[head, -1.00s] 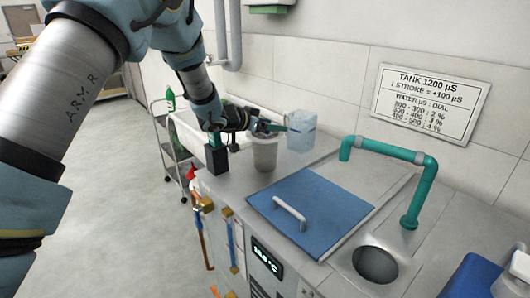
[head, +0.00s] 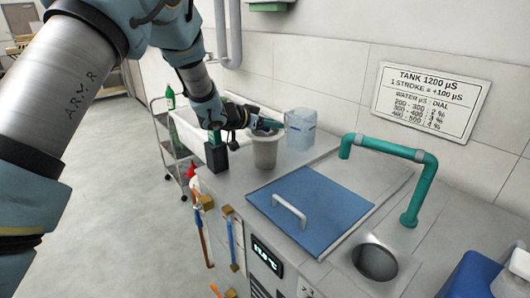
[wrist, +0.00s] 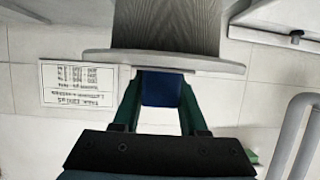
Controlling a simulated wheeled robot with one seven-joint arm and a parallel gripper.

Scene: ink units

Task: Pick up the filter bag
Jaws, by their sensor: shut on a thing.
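The filter bag (wrist: 162,90) shows in the wrist view as a dark blue piece between the green fingers of my gripper (wrist: 160,85). The gripper is shut on it. Its far end is hidden behind the pale rim of a grey pot (wrist: 165,25), which appears upside down there. In the head view the grey pot (head: 264,154) stands on the counter, with a little blue at its mouth. My gripper (head: 268,125) reaches in from the left at the pot's mouth. How much of the bag is inside the pot, I cannot tell.
A clear pale-blue jug (head: 300,130) stands close behind the pot to the right. A black block (head: 215,158) with a teal thing is left of it. A blue lid (head: 325,205) with a handle and a teal pipe (head: 415,200) lie to the right. A cart (head: 173,135) stands left.

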